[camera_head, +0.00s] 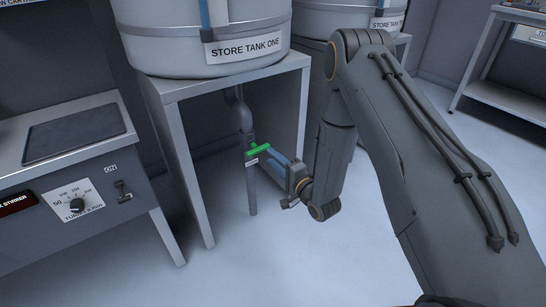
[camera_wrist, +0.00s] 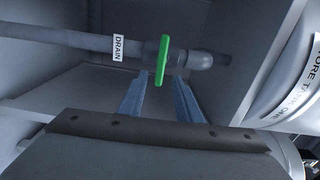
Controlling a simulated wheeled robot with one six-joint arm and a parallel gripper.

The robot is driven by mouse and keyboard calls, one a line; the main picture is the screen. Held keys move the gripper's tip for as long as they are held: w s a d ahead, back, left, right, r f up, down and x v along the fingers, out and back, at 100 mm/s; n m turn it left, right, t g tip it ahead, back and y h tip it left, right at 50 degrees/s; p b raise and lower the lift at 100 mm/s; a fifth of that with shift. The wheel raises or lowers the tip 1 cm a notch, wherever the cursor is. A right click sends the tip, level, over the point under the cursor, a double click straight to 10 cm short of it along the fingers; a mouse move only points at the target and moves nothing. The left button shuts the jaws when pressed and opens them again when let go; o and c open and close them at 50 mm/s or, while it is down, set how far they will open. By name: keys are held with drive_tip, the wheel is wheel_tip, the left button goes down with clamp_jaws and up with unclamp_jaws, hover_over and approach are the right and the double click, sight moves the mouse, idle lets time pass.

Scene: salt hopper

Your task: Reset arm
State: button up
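My gripper (camera_head: 276,168) is under the tank stand, with its blue fingers reaching toward the green valve handle (camera_head: 258,149) on the drain pipe (camera_head: 244,117). In the wrist view my two fingers (camera_wrist: 160,88) are spread apart with nothing gripped between them. The green handle (camera_wrist: 162,60) lies just beyond the fingertips, in line with the gap. The handle lies across the pipe, beside a white DRAIN label (camera_wrist: 117,48). I cannot tell whether a finger touches the handle. My arm bends down from the right side of the head view.
Store Tank One (camera_head: 207,49) stands on a metal stand (camera_head: 173,90) whose legs and top enclose the gripper's space. A bench with a stirrer dial (camera_head: 77,204) is at left. A second tank (camera_head: 389,22) stands behind my arm. Floor in front is clear.

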wheel_tip(320, 180, up, 7)
drive_tip(key=w+n+g+h, duration=0.2)
drive_tip(key=n+g+h, duration=0.1)
drive_tip(key=n+h, duration=0.1)
drive_tip(key=s+r+n+g+h, duration=0.3)
drive_tip(key=s+r, duration=0.3)
drive_tip(key=s, duration=0.1)
drive_tip(key=s+d+r+n+g+h, duration=0.1)
drive_tip(key=s+d+r+n+g, duration=0.2)
drive_tip(key=s, duration=0.9)
drive_tip(key=s+d+r+n+g+h, duration=0.1)
drive_tip(key=s+r+n+g, duration=0.3)
drive_tip(key=s, duration=0.7)
drive_tip(key=s+d+r+n+g, duration=0.15)
drive_tip(key=s+r, duration=0.35)
drive_tip(key=s, duration=0.7)
drive_tip(key=d+r+m+h+p, duration=0.1)
drive_tip(key=d+r+m+p, duration=0.3)
drive_tip(key=d+r+p, duration=0.8)
drive_tip(key=r+p, duration=0.1)
drive_tip(key=p, duration=0.9)
drive_tip(key=shift+d+m, duration=0.15)
drive_tip(key=shift+m, duration=0.2)
drive_tip(key=shift+w+r+g, duration=0.1)
drive_tip(key=shift+g, duration=0.15)
